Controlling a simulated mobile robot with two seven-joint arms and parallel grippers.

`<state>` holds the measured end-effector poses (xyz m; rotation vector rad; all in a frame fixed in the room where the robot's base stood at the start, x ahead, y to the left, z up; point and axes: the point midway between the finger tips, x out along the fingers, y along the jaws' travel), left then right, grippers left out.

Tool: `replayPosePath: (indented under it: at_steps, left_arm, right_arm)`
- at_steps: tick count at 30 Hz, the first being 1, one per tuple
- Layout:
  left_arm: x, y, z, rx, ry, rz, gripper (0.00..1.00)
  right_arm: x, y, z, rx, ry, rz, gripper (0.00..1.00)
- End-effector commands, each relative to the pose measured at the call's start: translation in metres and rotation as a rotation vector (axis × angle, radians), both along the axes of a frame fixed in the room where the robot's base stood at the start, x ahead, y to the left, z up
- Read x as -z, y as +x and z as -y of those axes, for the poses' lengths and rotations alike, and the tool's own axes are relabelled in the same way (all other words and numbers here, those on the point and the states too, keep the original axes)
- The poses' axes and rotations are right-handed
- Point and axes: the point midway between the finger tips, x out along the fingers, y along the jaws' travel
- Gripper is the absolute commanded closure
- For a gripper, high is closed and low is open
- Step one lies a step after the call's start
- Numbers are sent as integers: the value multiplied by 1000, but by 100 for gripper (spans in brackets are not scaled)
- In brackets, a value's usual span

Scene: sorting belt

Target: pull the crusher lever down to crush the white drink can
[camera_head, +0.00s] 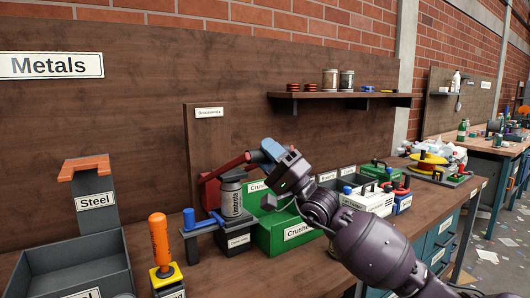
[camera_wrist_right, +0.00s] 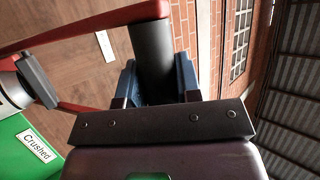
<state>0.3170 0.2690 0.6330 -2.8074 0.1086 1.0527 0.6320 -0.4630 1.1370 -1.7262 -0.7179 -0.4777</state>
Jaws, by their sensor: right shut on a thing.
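The can crusher is mounted on a brown upright board (camera_head: 205,135) at the back of the bench. Its red lever (camera_head: 237,163) slants up to the right; its red bars also show in the wrist view (camera_wrist_right: 95,24). The white drink can (camera_head: 231,202) stands upright under the grey press head (camera_head: 232,176), and only a pale part of it (camera_wrist_right: 10,92) shows in the wrist view. My right gripper (camera_head: 269,151) has its blue fingers on either side of the lever's black handle (camera_wrist_right: 152,55), shut on it. My left gripper is not in view.
A green bin (camera_head: 283,238) labelled Crushed stands right of the crusher, below my right arm. A grey Steel bin (camera_head: 72,268) and an orange-handled tool (camera_head: 160,243) are at the left. A wall shelf (camera_head: 335,96) hangs above. White and green boxes fill the bench to the right.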

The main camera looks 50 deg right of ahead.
Motion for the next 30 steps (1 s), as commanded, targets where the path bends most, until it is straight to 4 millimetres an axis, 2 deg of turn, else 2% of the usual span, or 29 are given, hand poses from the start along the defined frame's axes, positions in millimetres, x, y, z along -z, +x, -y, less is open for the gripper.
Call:
replayPosePath:
  at_steps: [3, 4, 8, 9, 20, 30]
  left_arm:
    - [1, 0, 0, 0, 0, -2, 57]
    - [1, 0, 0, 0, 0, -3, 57]
    - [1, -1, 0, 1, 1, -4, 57]
    - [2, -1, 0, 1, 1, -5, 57]
    - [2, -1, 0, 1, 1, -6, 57]
    - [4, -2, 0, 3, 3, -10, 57]
  right_arm:
    - [-1, 0, 0, 0, -1, 2, 100]
    - [-1, 0, 0, 0, -1, 2, 65]
    - [-1, 0, 0, 0, -1, 2, 45]
    - [-2, 0, 0, 0, -1, 2, 43]
    - [1, -3, 1, 0, -1, 1, 43]
    - [29, -32, 10, 1, 0, -3, 43]
